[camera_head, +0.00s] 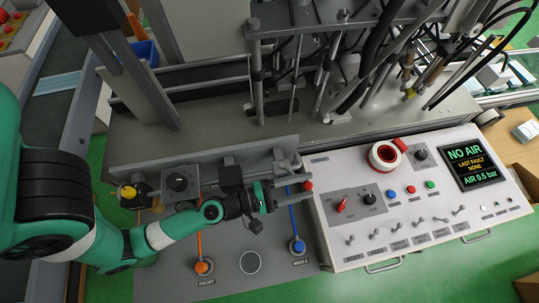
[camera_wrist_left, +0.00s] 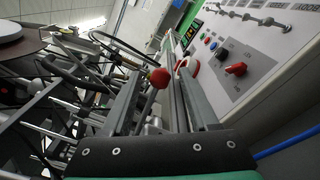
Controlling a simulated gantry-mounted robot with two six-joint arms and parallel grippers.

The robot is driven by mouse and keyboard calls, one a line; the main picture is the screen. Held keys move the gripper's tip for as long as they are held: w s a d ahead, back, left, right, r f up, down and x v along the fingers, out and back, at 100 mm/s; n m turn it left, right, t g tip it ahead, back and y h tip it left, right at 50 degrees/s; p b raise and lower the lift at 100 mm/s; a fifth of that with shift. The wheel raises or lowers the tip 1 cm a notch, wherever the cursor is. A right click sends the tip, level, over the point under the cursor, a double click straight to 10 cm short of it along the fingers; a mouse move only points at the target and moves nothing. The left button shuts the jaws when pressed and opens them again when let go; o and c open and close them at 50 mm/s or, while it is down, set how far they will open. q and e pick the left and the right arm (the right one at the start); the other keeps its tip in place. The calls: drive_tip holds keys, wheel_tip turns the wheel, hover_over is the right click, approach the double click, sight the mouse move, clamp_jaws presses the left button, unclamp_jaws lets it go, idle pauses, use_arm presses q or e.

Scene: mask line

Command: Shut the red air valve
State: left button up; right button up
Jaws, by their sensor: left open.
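The red ball knob of the air valve (camera_head: 307,186) sits at the right end of the grey air unit, just left of the control panel. In the left wrist view the red knob (camera_wrist_left: 160,77) shows between the two fingers, nearer the left one. My left gripper (camera_head: 297,188) is open, its grey fingers reaching right, one on each side of the knob. I cannot tell whether a finger touches it. The valve's body and lever are partly hidden by the gripper. The panel's screen (camera_head: 472,164) reads NO AIR and AIR 0.5 bar. My right gripper is not in view.
The white control panel (camera_head: 325,240) with a red selector (camera_head: 342,205) and a red-ringed button (camera_head: 385,156) stands close right of the fingers. Machine posts and cables stand behind. A yellow knob (camera_head: 128,192) is at the unit's left.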

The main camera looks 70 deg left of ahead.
use_arm(q)
drive_tip(key=s+a+b, duration=0.1)
drive_tip(key=s+b, duration=0.4)
drive_tip(key=s, duration=0.5)
drive_tip(key=shift+a, duration=0.1)
